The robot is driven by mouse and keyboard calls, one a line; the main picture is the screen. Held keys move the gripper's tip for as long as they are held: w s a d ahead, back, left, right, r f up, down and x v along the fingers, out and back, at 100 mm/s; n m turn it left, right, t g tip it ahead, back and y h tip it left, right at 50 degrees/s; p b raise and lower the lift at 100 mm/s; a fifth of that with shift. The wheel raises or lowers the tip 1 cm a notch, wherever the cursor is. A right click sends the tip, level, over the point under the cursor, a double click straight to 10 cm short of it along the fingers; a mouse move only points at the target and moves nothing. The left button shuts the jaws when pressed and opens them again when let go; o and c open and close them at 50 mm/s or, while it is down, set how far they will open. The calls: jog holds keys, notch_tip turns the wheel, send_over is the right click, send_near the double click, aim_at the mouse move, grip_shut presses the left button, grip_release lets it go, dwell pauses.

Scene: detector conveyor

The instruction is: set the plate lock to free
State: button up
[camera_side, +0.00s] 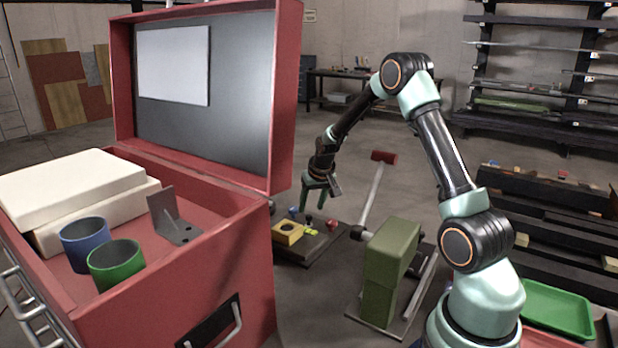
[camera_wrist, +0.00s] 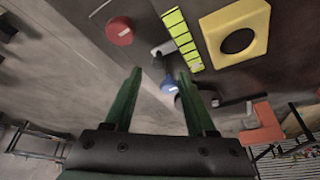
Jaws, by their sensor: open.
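My gripper (camera_side: 313,206) is open and points down above the far part of a dark plate (camera_side: 300,252). In the wrist view its two green fingers (camera_wrist: 159,74) are apart with nothing held between them. A blue knob (camera_wrist: 170,85) shows near the right fingertip, and a red round knob (camera_wrist: 120,31) with a white mark lies to the upper left. Both knobs also show small in the side view, blue (camera_side: 293,211) and red (camera_side: 331,224). I cannot tell which fitting is the plate lock, or read its setting.
A yellow block with a round hole (camera_wrist: 235,34) and a yellow-green segmented strip (camera_wrist: 182,40) share the plate. A red-headed lever (camera_side: 383,157) rises beside a green block (camera_side: 390,262). An open red toolbox (camera_side: 252,222) stands left of the plate.

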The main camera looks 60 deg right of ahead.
aim_at(309, 216)
jog(key=shift+x, duration=1.95)
jog(key=shift+d, duration=0.1)
grip_shut()
